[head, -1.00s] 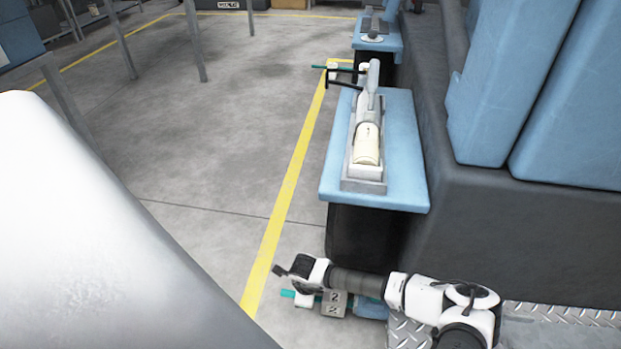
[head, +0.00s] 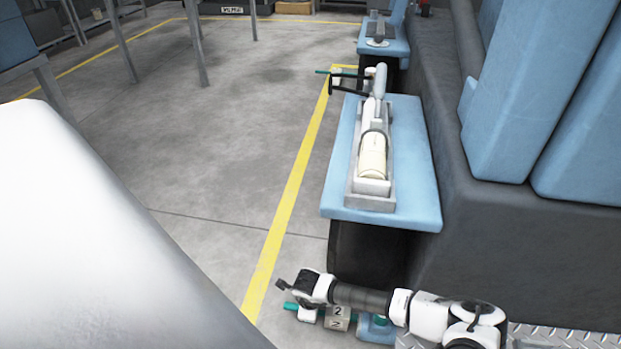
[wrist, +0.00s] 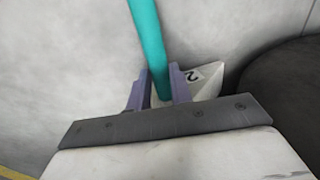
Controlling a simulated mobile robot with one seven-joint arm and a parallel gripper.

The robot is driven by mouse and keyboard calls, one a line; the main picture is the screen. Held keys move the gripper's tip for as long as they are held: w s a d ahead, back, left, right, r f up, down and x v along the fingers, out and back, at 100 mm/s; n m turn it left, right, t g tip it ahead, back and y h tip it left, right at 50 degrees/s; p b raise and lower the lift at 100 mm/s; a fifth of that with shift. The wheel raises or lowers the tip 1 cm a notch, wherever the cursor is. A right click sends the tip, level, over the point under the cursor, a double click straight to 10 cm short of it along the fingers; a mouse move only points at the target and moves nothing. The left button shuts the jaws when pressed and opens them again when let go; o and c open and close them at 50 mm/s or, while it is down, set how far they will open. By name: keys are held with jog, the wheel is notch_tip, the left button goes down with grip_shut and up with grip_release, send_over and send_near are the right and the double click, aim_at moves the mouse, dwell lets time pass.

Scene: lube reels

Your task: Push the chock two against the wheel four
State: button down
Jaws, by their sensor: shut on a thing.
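The chock two is a pale wedge block marked with a 2 (head: 338,317), low on the floor at the bottom of the head view. It also shows in the wrist view (wrist: 208,78), just beyond and right of the fingers. A teal bar (wrist: 148,38) runs from it. My gripper (wrist: 160,90) has its two purple fingers closed around the teal bar near the chock. In the head view, my wrist partly covers the bar. A dark rounded surface (wrist: 285,95) stands right of the chock, probably a wheel; no number shows. I cannot tell whether they touch.
A blue bench-like fender (head: 345,190) carries a grey tray (head: 372,203) with a cream cylinder, above a dark side. Another teal bar (head: 335,73) lies farther back. A yellow floor line (head: 290,210) runs on the left, with open grey floor beyond.

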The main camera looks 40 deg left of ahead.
jog(key=shift+w+a+b, duration=0.2)
jog(key=shift+w+a, duration=0.25)
jog(key=shift+w, duration=0.3)
jog(key=shift+w+a+b, duration=0.15)
jog(key=shift+w+a, duration=0.35)
jog(key=shift+w, duration=0.2)
jog(key=shift+w+a+b, duration=0.2)
jog(key=shift+w+a, duration=0.25)
jog(key=shift+w, duration=0.3)
jog(key=c, duration=1.2)
grip_release()
jog(key=shift+o, duration=0.2)
notch_tip(320, 180, up, 14)
jog(key=s+d+p, duration=0.1)
jog(key=s+p, duration=0.1)
jog(key=p, duration=0.3)
jog(key=shift+s+d+f+p, duration=0.2)
jog(key=shift+d+f+p, duration=0.05)
jog(key=shift+p, duration=0.05)
